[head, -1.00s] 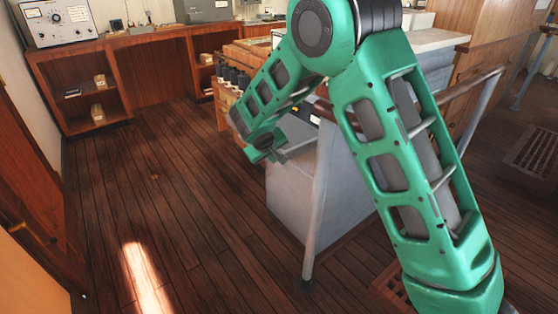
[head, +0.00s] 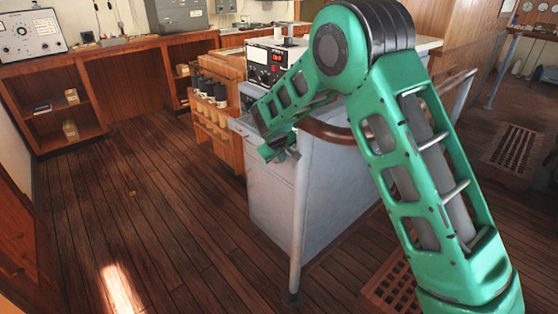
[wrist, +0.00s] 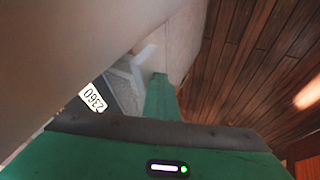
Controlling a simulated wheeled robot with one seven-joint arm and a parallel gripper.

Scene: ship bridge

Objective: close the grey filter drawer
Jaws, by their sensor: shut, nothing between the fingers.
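My green gripper (head: 279,151) is low at the left front of the grey cabinet (head: 330,190) in the head view, close to its upper part. Its fingers are shut with nothing between them. In the wrist view a green finger (wrist: 160,97) points at a pale surface. A large pale surface fills the upper left. Whether my fingers touch anything is unclear.
A grey post (head: 300,215) with a curved wooden rail (head: 325,131) stands before the cabinet. A black instrument with red displays (head: 268,65) sits behind my arm. A wooden rack (head: 212,105) with dark bottles stands left of it. The wooden floor at left is clear.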

